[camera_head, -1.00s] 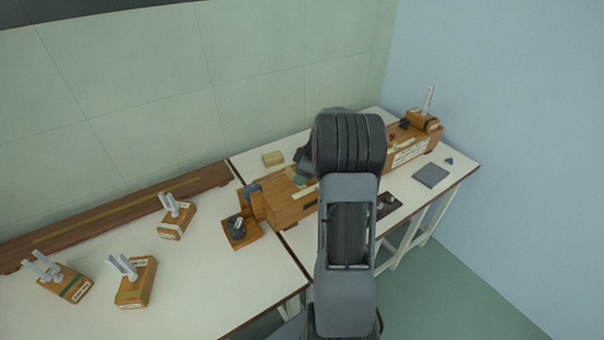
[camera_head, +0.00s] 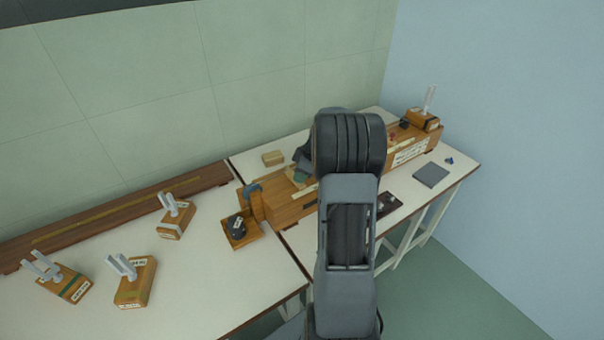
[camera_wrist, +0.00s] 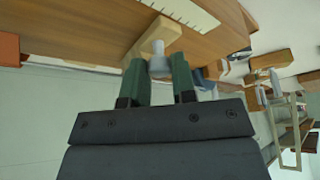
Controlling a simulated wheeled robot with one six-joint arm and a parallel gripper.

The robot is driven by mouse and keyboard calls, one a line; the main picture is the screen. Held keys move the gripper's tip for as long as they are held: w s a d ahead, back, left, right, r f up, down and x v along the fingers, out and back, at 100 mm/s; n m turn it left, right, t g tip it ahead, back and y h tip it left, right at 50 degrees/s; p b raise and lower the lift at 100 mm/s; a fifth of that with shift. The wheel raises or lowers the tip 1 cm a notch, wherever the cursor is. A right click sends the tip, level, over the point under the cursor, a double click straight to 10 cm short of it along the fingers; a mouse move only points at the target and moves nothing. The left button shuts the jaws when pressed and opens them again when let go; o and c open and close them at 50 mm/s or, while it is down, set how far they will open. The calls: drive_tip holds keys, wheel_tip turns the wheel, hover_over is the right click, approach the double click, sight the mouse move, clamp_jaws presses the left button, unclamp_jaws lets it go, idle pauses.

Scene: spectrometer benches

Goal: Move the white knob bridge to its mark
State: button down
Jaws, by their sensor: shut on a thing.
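The white knob bridge shows in the wrist view as a pale wooden bar (camera_wrist: 162,37) with a whitish knob (camera_wrist: 158,62). My gripper (camera_wrist: 158,74) has its green-padded fingers shut on the knob, one on each side. The bar is over or against the long wooden instrument box (camera_wrist: 90,30); I cannot tell whether it touches. A white scale strip (camera_wrist: 190,10) lies beside it. In the head view the box (camera_head: 290,208) shows, but my arm covers much of it and most of the gripper. I cannot make out the mark for certain.
Wooden blocks with pale upright prongs (camera_head: 135,283) stand on the left bench. A black knob on a wooden base (camera_head: 238,228) sits at the box's left end. A pale block (camera_head: 273,158) lies behind the box. A grey pad (camera_head: 431,175) lies at right.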

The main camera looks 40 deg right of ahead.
sight(288, 192)
drive_tip(key=a+b, duration=0.2)
drive_tip(key=a, duration=0.2)
drive_tip(key=shift+w+a+f+b, duration=0.1)
drive_tip(key=shift+w+a+b, duration=0.05)
drive_tip(key=shift+a+b, duration=0.25)
drive_tip(key=shift+a, duration=0.15)
drive_tip(key=c, duration=1)
unclamp_jaws()
drive_tip(key=shift+a, duration=0.2)
drive_tip(key=shift+o, duration=0.3)
drive_tip(key=shift+d+r, duration=0.2)
drive_tip(key=shift+r, duration=0.05)
drive_tip(key=v, duration=1.3)
drive_tip(key=shift+r, duration=0.25)
